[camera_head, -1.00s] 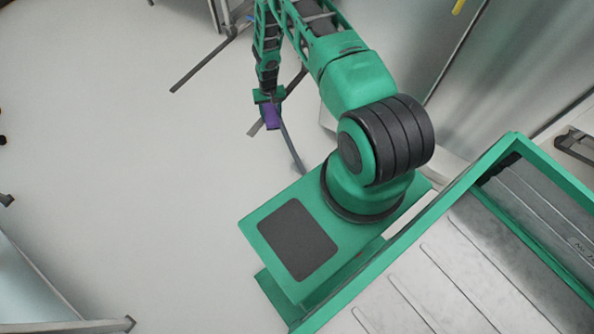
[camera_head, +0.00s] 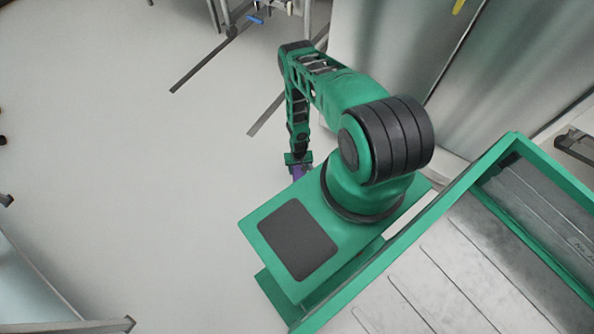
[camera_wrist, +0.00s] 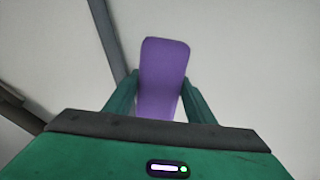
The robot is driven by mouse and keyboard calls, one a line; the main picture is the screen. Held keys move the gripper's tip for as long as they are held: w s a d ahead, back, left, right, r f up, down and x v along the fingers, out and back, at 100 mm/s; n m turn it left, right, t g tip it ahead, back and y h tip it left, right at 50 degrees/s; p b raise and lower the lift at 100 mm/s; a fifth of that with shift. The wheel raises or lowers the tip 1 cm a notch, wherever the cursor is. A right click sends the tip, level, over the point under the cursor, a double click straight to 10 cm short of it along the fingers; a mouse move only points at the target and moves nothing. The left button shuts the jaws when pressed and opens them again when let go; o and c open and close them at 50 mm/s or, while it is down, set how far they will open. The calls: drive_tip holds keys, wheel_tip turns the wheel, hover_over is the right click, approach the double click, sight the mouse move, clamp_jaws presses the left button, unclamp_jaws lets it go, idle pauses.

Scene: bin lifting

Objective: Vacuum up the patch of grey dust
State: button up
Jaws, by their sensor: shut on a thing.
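My gripper (camera_head: 298,160) hangs at the end of my folded arm, just beyond the far edge of my green base. It is shut on a purple thing (camera_wrist: 164,62), which stands between the two green fingers in the wrist view. In the head view only a small bit of the purple thing (camera_head: 300,172) shows below the gripper. Its lower part is hidden behind my base, so I cannot tell whether it is a vacuum's handle. I see no patch of grey dust in either view.
The pale floor (camera_head: 130,140) is open on the left. Dark metal floor bars (camera_head: 198,65) and a stand with a blue part (camera_head: 256,20) are at the top. A grey cabinet wall (camera_head: 385,45) rises behind my arm. A metal frame (camera_head: 95,325) is at bottom left.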

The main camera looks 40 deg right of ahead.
sight(294, 175)
drive_tip(key=shift+f, duration=2.55)
drive_tip(key=shift+d, duration=0.1)
drive_tip(key=shift+w+d+f, duration=0.1)
drive_tip(key=shift+w+d, duration=0.2)
drive_tip(key=shift+d, duration=0.5)
drive_tip(key=shift+w+d+f, duration=0.1)
drive_tip(key=shift+w+d, duration=0.2)
drive_tip(key=shift+d, duration=0.5)
drive_tip(key=shift+s+a+f, duration=0.1)
drive_tip(key=shift+s+a, duration=0.3)
drive_tip(key=shift+a, duration=0.75)
drive_tip(key=shift+s+a+r, duration=0.1)
drive_tip(key=shift+s+a, duration=0.3)
drive_tip(key=shift+a, duration=0.7)
drive_tip(key=shift+s+a+f, duration=0.1)
drive_tip(key=shift+s+a, duration=0.3)
drive_tip(key=shift+a, duration=0.75)
drive_tip(key=shift+r, duration=3)
drive_tip(key=shift+r, duration=0.1)
